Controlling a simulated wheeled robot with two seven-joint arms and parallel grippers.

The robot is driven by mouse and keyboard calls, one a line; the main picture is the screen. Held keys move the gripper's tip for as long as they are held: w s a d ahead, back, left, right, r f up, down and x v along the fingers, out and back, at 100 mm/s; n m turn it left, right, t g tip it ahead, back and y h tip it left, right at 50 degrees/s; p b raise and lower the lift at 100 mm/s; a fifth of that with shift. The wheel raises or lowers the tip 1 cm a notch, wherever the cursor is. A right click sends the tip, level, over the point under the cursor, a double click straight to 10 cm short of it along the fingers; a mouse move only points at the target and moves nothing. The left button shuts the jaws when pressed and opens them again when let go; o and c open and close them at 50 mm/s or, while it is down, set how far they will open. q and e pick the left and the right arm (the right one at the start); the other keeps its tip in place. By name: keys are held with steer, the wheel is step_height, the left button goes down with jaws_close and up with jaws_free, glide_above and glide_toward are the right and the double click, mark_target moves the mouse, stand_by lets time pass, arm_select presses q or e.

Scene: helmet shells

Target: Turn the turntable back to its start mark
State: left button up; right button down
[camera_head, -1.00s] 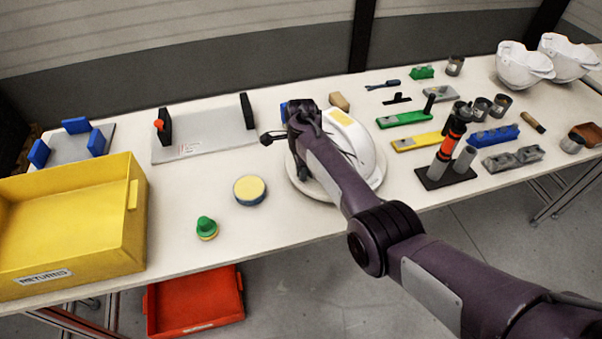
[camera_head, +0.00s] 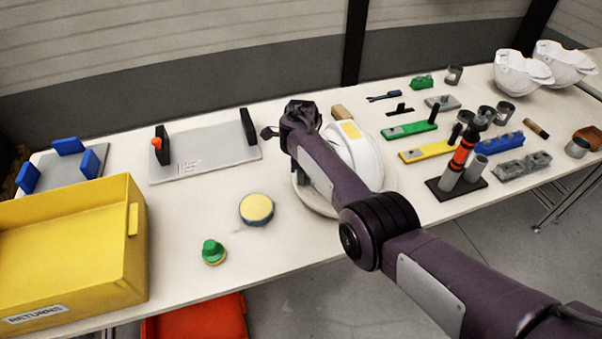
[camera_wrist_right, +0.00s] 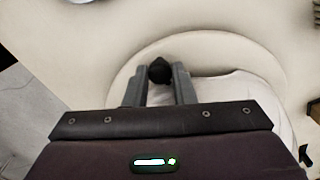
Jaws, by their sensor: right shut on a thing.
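The turntable (camera_head: 318,206) is a round pale disc on the table, partly hidden by my right arm. A white helmet shell (camera_head: 366,160) with a yellow patch sits on it. The wrist view shows the turntable's curved rim (camera_wrist_right: 205,38) and part of the white shell (camera_wrist_right: 235,90). My right gripper (camera_wrist_right: 159,78) is shut on a small black knob (camera_wrist_right: 159,70) near the turntable's edge. In the head view the fingertips are mostly hidden behind my arm. I cannot make out a start mark. My left gripper is not in view.
A yellow bin (camera_head: 75,245) stands at the left. A green knobbed piece (camera_head: 212,251) and a round yellow-topped pad (camera_head: 256,209) lie left of the turntable. A black stand (camera_head: 457,192) with an orange-banded tool is to the right. White helmets (camera_head: 523,72) stand at the far right.

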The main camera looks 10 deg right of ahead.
steer(key=shift+w, duration=0.1)
stand_by(0.4)
steer(key=c, duration=1.2)
jaws_free()
step_height(320, 180, up, 8)
steer(key=shift+f, duration=0.1)
